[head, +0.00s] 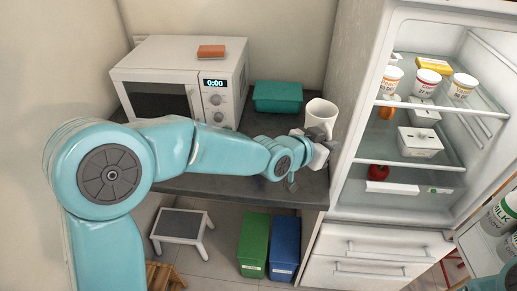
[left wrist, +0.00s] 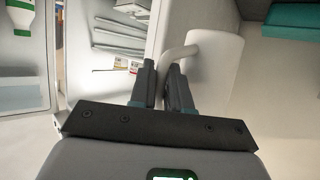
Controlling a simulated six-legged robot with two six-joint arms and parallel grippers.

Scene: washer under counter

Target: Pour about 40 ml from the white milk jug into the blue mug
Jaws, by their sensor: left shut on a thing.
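The white milk jug (head: 321,113) shows in the head view at the back right of the dark counter, close to the fridge side. It looks upright; I cannot tell whether it touches the counter. My left gripper (head: 316,139) is at its near side and hides its lower part. In the left wrist view the left fingers (left wrist: 163,78) are shut on the handle of the jug (left wrist: 214,65). The jug's inside and milk level cannot be made out. I see no blue mug in either view. My right gripper is not in view.
A microwave (head: 184,76) with an orange block (head: 211,51) on top and a teal box (head: 277,97) stand left of the jug. The open fridge (head: 432,170) is close on the right. Green (head: 254,245) and blue (head: 284,248) bins and a stool (head: 182,226) stand below.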

